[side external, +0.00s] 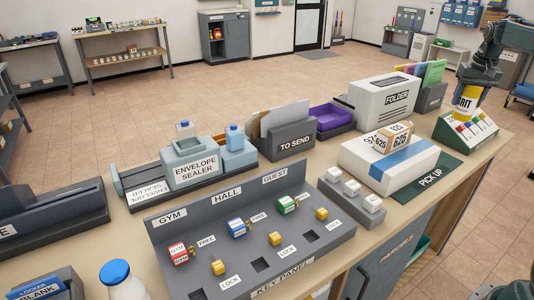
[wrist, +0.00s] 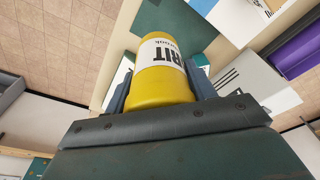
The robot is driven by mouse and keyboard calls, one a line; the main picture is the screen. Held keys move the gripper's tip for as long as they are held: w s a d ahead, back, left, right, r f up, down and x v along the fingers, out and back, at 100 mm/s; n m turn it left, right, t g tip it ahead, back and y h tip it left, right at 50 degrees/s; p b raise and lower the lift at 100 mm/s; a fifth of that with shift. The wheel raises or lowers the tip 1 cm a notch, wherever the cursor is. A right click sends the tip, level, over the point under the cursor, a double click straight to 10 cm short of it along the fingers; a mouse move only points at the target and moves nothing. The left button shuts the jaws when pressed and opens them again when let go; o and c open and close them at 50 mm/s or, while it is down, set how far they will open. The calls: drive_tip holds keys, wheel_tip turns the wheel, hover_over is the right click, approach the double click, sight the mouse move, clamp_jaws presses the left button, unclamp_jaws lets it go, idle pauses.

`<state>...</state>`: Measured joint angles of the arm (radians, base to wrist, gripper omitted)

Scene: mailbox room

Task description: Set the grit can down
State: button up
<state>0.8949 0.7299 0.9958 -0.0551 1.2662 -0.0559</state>
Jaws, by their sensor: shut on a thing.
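The grit can (side external: 464,101) is yellow with a white label reading "RIT" in the part I see. In the side external view it is at the right, over the green-and-white sloped stand (side external: 466,131) with coloured round marks. I cannot tell whether its base touches the stand. My gripper (side external: 477,80) is shut on the can from above. In the wrist view the can (wrist: 163,82) sits between my two fingers, its yellow end towards me. Its far end is partly hidden.
A white parcel (side external: 389,164) with a blue band lies left of the stand on the green "PICK UP" mat (side external: 452,168), a smaller box (side external: 392,136) on it. The counter's right edge is close to the stand.

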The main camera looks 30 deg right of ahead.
sight(465, 114)
wheel_tip(465, 114, down, 12)
drive_tip(key=shift+f, duration=0.25)
drive_tip(key=shift+f, duration=2.1)
drive_tip(key=shift+f, duration=0.15)
drive_tip(key=o, duration=1.3)
drive_tip(key=r, duration=0.4)
drive_tip(key=s+a+r, duration=0.1)
drive_tip(key=r, duration=0.7)
drive_tip(key=shift+s+a, duration=0.15)
